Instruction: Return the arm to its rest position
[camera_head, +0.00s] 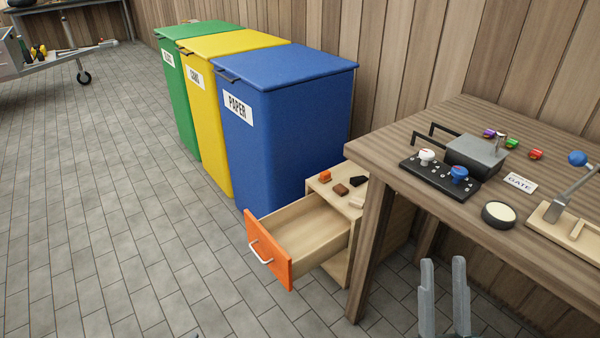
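My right gripper (444,298) shows at the bottom right, in front of the wooden workbench (400,132). Its two grey fingers point up and stand apart, with nothing between them. It is clear of the drawer and of the things on the bench. The rest of the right arm is below the picture. My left gripper and arm do not show.
An open drawer with an orange front (268,250) juts out from a small cabinet (338,200) left of the bench. Blue (300,130), yellow (213,110) and green (180,90) bins line the wall. A lever (570,195) stands on the bench. The left floor is mostly clear.

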